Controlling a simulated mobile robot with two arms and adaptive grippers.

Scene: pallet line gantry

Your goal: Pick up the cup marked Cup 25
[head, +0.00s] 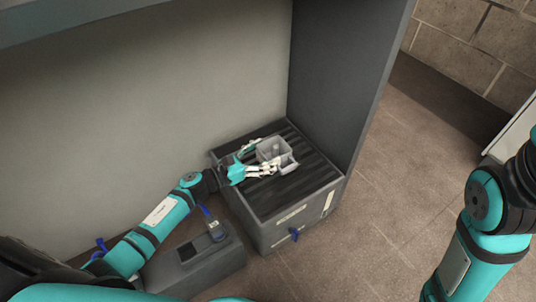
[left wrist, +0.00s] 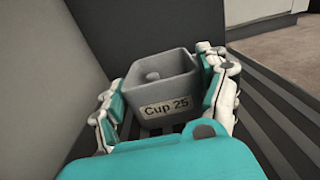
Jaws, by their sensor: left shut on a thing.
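The cup is a grey, square, open-topped container (left wrist: 166,101) with a label reading "Cup 25" on the side facing the left wrist camera. A small rounded shape shows inside it. In the head view the cup (head: 272,149) is at the top of the dark slatted box. My left gripper (head: 268,160) is shut on the cup, and in the left wrist view its fingers (left wrist: 166,88) lie along both sides of it. I cannot tell whether the cup's base touches the slats. My right gripper is not in view; only part of the right arm shows at the right edge.
The grey box with a dark slatted top (head: 305,190) stands against a tall grey panel (head: 338,80). A low grey unit with a small dark screen (head: 203,262) is left of it. Open tiled floor (head: 400,210) lies to the right.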

